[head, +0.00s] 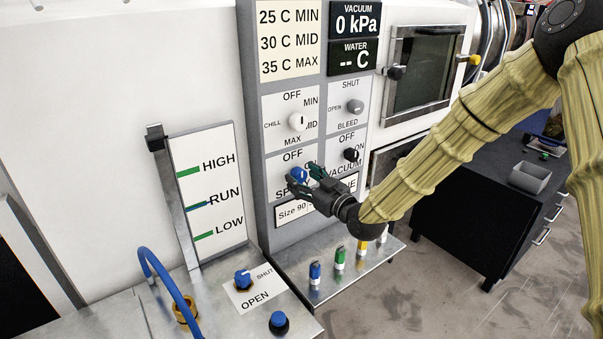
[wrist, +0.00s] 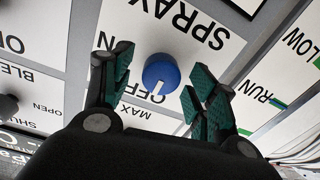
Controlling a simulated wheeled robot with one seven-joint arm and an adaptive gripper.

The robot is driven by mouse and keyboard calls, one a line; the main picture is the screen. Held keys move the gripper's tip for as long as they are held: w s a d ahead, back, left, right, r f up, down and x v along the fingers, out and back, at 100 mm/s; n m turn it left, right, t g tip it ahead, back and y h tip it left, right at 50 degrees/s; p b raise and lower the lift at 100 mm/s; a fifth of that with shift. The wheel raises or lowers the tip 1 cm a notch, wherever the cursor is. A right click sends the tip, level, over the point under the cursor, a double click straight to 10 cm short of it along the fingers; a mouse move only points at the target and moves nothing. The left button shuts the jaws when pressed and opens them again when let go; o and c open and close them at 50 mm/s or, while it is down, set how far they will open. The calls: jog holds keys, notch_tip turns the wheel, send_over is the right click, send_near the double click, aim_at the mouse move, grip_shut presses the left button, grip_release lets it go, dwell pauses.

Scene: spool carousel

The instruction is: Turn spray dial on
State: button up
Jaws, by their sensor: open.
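The spray dial is a blue knob (head: 299,174) with a white pointer mark, on a white label at the lower left of the grey control panel (head: 256,160). In the wrist view the blue knob (wrist: 161,74) lies between the two fingers, with the word SPRAY above it and its white mark toward the gripper's palm, near the letters OFF. My gripper (head: 307,178) is at this dial, its fingers on either side. The gripper (wrist: 158,85) is open, with a gap between the knob and each finger pad. The head view hides part of the label behind the gripper.
A white chill dial (head: 298,121) sits just above, and bleed (head: 355,106) and vacuum (head: 351,154) knobs are to the right. Several coloured plugs (head: 339,257) stand on the ledge below. A blue shut/open valve knob (head: 243,278) is on the metal bench.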

jog(key=shift+x, duration=0.9)
jog(key=c, duration=1)
jog(key=shift+c, duration=0.2)
